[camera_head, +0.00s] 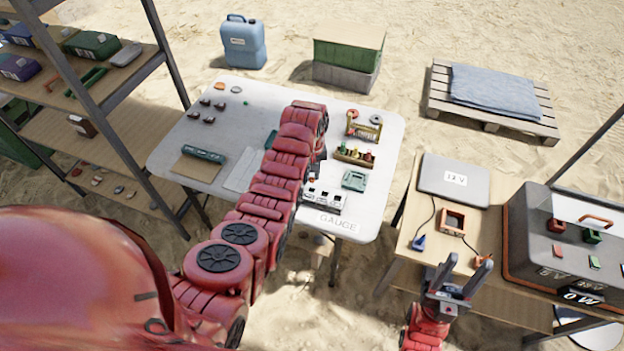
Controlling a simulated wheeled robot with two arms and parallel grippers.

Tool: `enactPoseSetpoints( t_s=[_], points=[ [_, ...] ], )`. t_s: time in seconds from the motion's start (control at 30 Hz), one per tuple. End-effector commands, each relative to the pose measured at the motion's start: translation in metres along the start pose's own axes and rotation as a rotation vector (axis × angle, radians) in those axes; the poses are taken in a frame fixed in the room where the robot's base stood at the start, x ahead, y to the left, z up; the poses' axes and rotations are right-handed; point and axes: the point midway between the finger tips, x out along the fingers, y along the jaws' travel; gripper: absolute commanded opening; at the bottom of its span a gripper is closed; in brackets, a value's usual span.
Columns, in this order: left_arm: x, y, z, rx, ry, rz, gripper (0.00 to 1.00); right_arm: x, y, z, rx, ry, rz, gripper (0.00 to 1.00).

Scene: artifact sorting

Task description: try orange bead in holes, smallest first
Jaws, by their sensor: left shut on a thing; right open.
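The gauge (322,200) is a grey block with a row of dark holes, at the front of the white table beside a "GAUGE" label (338,222). My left arm reaches across the table, and its gripper (318,178) points down just behind the gauge. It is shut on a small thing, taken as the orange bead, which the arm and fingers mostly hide. I cannot tell whether the bead touches a hole. My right gripper (464,279) is open and empty, its fingers up, in front of the wooden side table.
Small pieces (208,103) and a teal case (203,155) lie left. The side table (408,250) holds a laptop (453,180).

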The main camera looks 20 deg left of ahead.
Motion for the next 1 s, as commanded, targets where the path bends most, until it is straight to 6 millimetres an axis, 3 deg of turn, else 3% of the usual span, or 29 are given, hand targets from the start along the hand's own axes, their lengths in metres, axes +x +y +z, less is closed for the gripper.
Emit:
enactPoseSetpoints(
  t_s=[0.37, 1.0],
  points=[
    [0.001, 0.001, -0.001, 0.001, 0.006, 0.002, 0.00, -0.008, 0.000, 0.001, 0.000, 0.000, 0.000, 0.50],
    [0.043, 0.001, -0.001, 0.001, 0.007, 0.004, 0.00, -0.031, -0.002, 0.005, 0.000, 0.000, 0.000, 0.50]
  ],
)
